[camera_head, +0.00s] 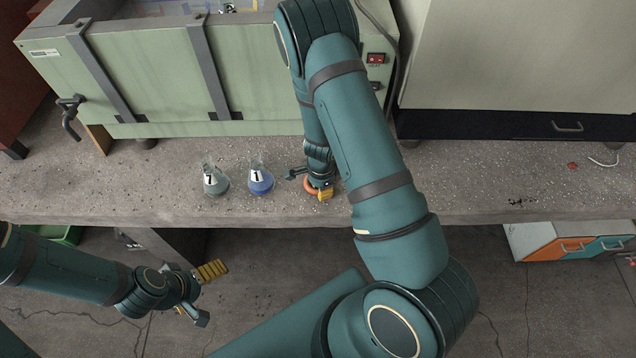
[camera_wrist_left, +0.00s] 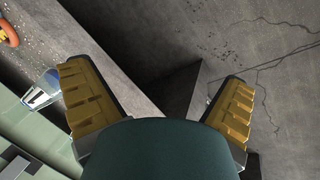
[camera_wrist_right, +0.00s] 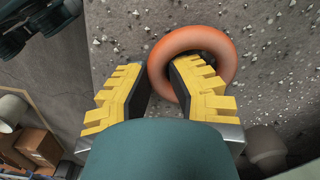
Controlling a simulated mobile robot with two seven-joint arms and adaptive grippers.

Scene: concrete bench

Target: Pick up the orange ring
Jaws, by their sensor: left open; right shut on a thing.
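The orange ring (camera_head: 310,187) is at the bench's front part, partly hidden by my right gripper (camera_head: 317,190). In the right wrist view, one yellow finger of that gripper (camera_wrist_right: 160,98) passes through the hole of the ring (camera_wrist_right: 226,52) and the other is outside. The gripper is shut on the ring's rim. I cannot tell whether the ring touches the bench. My left gripper (camera_head: 208,293) is open and empty, in front of the bench edge over the floor. A piece of the ring shows at the left wrist view's corner (camera_wrist_left: 7,28).
Two labelled flasks, one greenish (camera_head: 215,181) and one blue (camera_head: 260,180), stand left of the ring. A green cabinet (camera_head: 165,80) stands behind them. A small red item (camera_head: 572,165) and a white loop (camera_head: 604,162) lie at the right. The bench's (camera_head: 470,185) right-centre is mostly clear.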

